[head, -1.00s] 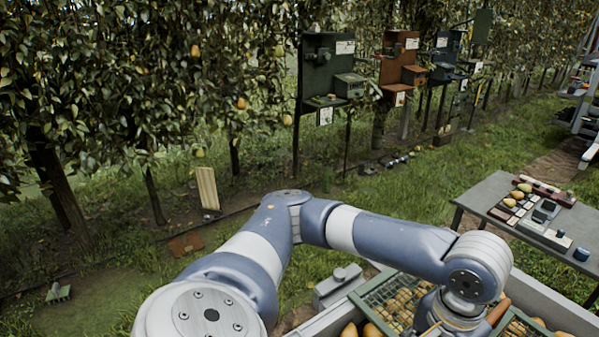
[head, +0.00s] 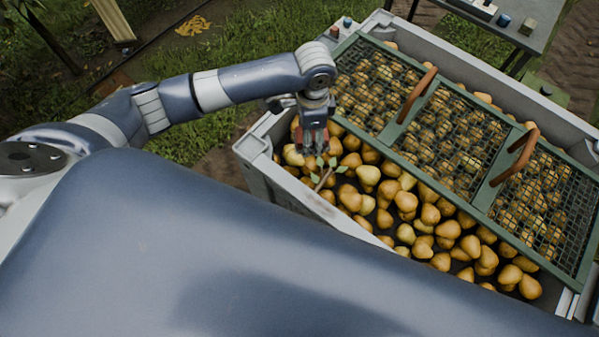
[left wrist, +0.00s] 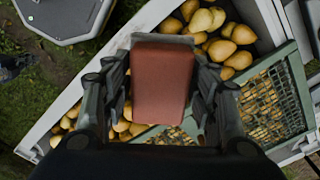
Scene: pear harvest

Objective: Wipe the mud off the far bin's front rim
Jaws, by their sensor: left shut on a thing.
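My left gripper (head: 313,145) is shut on a reddish-brown block (left wrist: 162,84), which fills the space between its fingers in the left wrist view. In the head view the gripper points down over the left end of a grey bin (head: 258,168) full of pears. Its height above the pears is hard to tell. The bin's pale rim (left wrist: 82,92) also shows in the left wrist view, left of the block. I cannot make out mud on the visible rim. Whether this is the far bin is unclear. My right gripper is not in view.
A green-framed mesh cover (head: 432,125) with two brown handles lies over the bin's back part. A leafy twig (head: 325,174) lies on the pears just below the gripper. A grey table (head: 490,22) with small items stands behind. Grass lies left of the bin.

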